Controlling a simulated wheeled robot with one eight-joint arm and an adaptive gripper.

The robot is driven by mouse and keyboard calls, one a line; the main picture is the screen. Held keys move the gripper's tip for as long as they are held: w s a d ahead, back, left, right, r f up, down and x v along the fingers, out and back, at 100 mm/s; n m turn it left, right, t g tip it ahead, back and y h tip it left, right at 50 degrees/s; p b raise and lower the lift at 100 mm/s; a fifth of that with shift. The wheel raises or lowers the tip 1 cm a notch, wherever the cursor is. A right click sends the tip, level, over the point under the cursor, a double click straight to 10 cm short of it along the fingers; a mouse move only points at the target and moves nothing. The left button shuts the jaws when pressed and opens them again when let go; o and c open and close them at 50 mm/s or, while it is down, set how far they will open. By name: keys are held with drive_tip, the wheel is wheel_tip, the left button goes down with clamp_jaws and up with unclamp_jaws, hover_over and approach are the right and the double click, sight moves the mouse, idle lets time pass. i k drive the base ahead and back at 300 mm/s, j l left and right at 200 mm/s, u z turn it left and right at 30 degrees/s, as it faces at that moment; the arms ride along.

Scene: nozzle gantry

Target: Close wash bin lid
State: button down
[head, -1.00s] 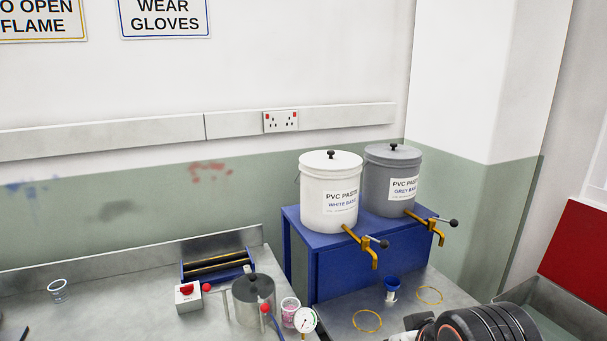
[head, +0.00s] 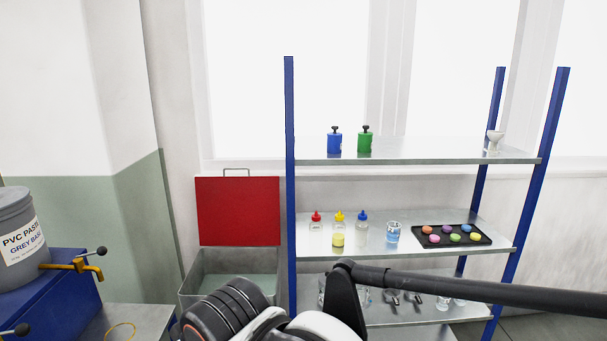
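The wash bin (head: 192,267) is a grey metal bin standing between the wall corner and the shelf rack in the head view. Its red lid (head: 238,211) is open and stands upright at the back of the bin, with a metal handle (head: 236,171) on its top edge. The bin's inside shows pale grey-green, and its lower front is hidden behind my arm. My arm crosses the bottom of the view in front of the bin and rack. My gripper cannot be made out in this frame.
A shelf rack with blue posts (head: 290,180) stands right of the bin, close to the lid. It holds bottles, a glass (head: 393,232) and a black tray (head: 481,240) of coloured pieces.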

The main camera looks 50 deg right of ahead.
sight(231, 211)
drive_tip(key=z, duration=1.15)
